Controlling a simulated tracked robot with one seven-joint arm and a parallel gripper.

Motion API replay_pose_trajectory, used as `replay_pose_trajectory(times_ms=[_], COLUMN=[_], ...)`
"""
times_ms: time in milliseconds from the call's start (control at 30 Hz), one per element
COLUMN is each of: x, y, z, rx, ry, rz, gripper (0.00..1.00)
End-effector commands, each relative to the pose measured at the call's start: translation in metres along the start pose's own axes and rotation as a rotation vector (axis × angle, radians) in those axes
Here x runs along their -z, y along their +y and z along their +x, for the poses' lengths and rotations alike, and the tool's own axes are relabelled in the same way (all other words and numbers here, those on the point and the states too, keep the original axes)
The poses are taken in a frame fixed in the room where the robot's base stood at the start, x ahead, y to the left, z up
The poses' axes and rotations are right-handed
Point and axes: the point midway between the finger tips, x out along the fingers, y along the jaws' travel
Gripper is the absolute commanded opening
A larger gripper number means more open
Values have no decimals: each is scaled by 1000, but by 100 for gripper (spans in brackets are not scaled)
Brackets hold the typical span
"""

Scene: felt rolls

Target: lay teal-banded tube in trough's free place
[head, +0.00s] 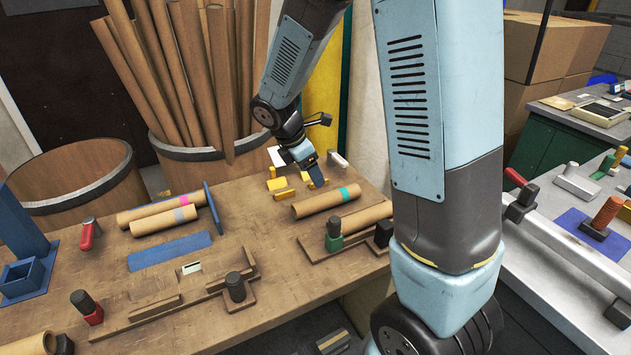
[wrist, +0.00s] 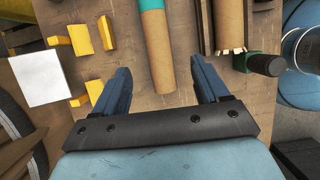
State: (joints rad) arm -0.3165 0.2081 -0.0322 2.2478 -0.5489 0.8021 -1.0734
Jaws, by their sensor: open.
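The teal-banded tube (head: 318,205) is brown cardboard with a teal band near its far end. It lies on the bench, in front of my gripper (head: 314,180) in the head view. In the wrist view the tube (wrist: 158,50) runs up the picture, its near end between the fingers of my gripper (wrist: 161,66). The fingers are open, with a gap on each side of the tube. A tube with a magenta band (head: 150,212) and one with a grey band (head: 155,223) lie side by side at left against a blue upright panel (head: 213,208). I cannot clearly make out the trough.
A plain tube (head: 366,216) lies right of the teal-banded one, near a green-based clamp (head: 334,238). Yellow blocks (head: 278,184) stand left of my gripper. A flat blue strip (head: 168,251) lies at left. Wooden rails and clamps line the bench front.

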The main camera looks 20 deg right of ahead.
Motion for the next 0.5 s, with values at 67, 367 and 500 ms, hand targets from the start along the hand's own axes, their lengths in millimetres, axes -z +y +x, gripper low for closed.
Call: replay_pose_trajectory(times_ms=[67,367,500], x=[0,-18,-37], y=[0,-16,-39], z=[-7,-35,-61], rx=[-3,-25,-52], ry=[0,35,87], rz=[0,163,378], gripper=[74,74,74])
